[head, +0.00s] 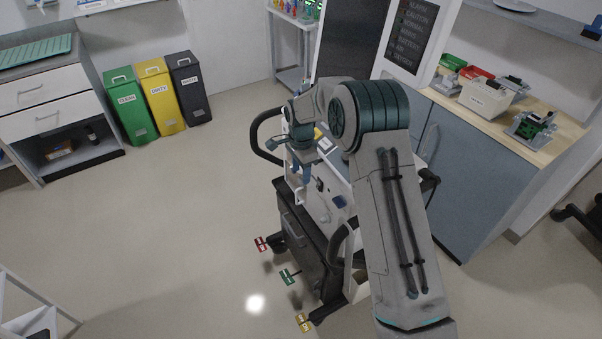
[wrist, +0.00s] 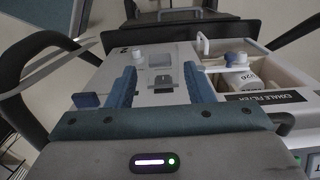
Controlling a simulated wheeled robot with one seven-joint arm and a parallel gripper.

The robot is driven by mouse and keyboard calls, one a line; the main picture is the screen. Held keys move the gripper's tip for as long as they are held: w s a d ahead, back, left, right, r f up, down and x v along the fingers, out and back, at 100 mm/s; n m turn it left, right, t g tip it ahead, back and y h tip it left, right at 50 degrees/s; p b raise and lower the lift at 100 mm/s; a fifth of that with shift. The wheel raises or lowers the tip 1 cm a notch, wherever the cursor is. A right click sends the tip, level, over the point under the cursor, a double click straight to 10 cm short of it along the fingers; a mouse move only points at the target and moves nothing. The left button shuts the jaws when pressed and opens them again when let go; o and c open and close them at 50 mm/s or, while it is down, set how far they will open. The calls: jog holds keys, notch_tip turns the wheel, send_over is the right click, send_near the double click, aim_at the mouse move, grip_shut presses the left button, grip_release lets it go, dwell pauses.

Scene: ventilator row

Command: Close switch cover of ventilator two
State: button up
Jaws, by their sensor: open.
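The ventilator (head: 318,205) is a white unit on a dark wheeled cart, partly hidden behind my arm in the head view. My gripper (head: 306,172) is over its panel. In the wrist view my gripper (wrist: 160,82) is open, with its two blue fingers apart and nothing visibly held between them. Beyond and between the fingers, a small dark switch (wrist: 163,80) sits on the grey panel (wrist: 155,98). A pale raised piece (wrist: 159,59) stands just behind the switch; it may be the switch cover, but its exact position is hard to tell.
Dark curved handles flank the cart. Coloured tags (head: 290,276) stick out low.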

aim_at(301, 179)
jog(key=shift+f, duration=1.4)
jog(key=c, duration=1)
jog(key=shift+f, duration=0.1)
